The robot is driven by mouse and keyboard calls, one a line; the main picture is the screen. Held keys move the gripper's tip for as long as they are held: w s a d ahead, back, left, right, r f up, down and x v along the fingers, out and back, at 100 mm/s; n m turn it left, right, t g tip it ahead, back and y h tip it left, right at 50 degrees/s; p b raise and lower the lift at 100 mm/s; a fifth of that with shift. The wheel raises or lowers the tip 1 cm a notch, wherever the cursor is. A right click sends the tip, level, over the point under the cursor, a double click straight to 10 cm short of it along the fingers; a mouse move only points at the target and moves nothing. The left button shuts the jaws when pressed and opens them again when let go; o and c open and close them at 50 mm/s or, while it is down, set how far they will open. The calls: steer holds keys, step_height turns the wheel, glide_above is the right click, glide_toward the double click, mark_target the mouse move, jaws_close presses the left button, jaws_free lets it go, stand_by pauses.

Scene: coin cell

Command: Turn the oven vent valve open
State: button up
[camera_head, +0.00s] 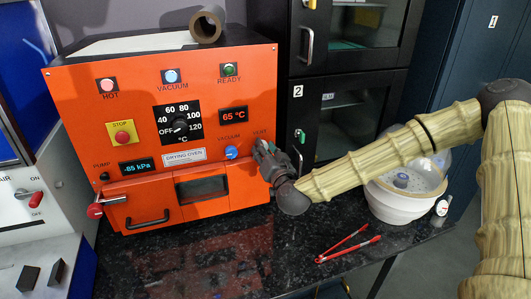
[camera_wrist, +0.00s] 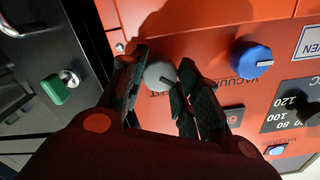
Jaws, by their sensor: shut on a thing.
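The orange drying oven (camera_head: 90,160) stands on the dark counter. Its vent valve is a grey round knob (camera_wrist: 158,75) at the right of the front panel, beside the blue vacuum knob (camera_wrist: 253,59), which also shows in the head view (camera_head: 232,153). My gripper (camera_head: 266,152) is at the vent knob and largely covers it in the head view. In the wrist view my gripper (camera_wrist: 162,67) has one finger on each side of the grey knob and is shut on it. The knob's pointer direction is hard to tell.
Red tongs (camera_head: 348,249) lie on the counter at the front. A white round vessel with a clear lid (camera_head: 404,200) stands at the right, below my arm. A black cabinet (camera_head: 343,100) stands behind. A brown roll (camera_head: 207,25) lies on the oven.

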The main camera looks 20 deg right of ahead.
steer(key=shift+d, duration=0.1)
steer(key=o, duration=1.1)
steer(key=shift+c, duration=0.2)
steer(key=shift+s, duration=0.1)
steer(key=s, duration=1.1)
steer(key=shift+s+d, duration=0.2)
steer(key=shift+s, duration=0.2)
